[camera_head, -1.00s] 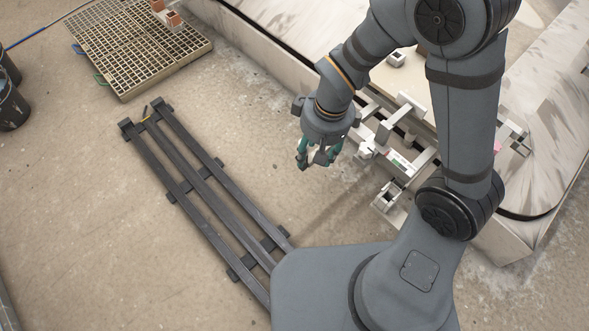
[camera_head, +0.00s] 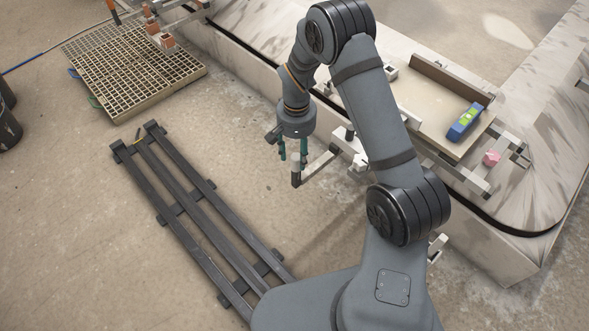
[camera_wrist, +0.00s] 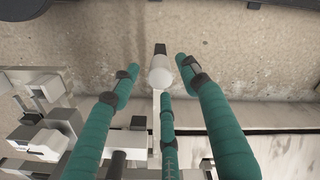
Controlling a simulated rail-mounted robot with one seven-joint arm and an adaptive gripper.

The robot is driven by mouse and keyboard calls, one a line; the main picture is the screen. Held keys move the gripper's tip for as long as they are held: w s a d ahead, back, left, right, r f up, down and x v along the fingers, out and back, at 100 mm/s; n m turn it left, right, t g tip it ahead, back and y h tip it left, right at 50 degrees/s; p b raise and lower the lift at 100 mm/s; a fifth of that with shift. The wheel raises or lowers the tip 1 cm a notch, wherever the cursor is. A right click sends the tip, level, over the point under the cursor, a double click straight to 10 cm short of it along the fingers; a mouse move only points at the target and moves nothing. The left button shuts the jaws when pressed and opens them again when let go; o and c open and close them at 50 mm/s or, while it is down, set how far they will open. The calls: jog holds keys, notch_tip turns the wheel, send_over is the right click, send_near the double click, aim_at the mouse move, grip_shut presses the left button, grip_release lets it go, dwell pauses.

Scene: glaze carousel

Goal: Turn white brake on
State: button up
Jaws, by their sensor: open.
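A pale lever arm (camera_head: 318,166) reaches out from the carousel's side toward the floor rack. Its outer end has a white knob and a dark tip (camera_head: 296,180); I take this for the white brake. In the wrist view the white knob (camera_wrist: 160,75) shows between my fingertips. My gripper (camera_head: 293,154) points down just above the lever's outer end, its teal fingers apart. In the wrist view my gripper (camera_wrist: 157,68) is open, with fingers on either side of the knob and one below. I cannot tell whether any finger touches it.
A dark slatted rack (camera_head: 200,215) lies on the floor. A grated platform (camera_head: 130,70) stands upper left.

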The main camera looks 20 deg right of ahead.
aim_at(297, 169)
notch_tip(297, 169, down, 8)
jog(key=shift+r+b, duration=0.25)
jog(key=shift+b, duration=0.45)
jog(key=shift+c, duration=0.8)
grip_shut()
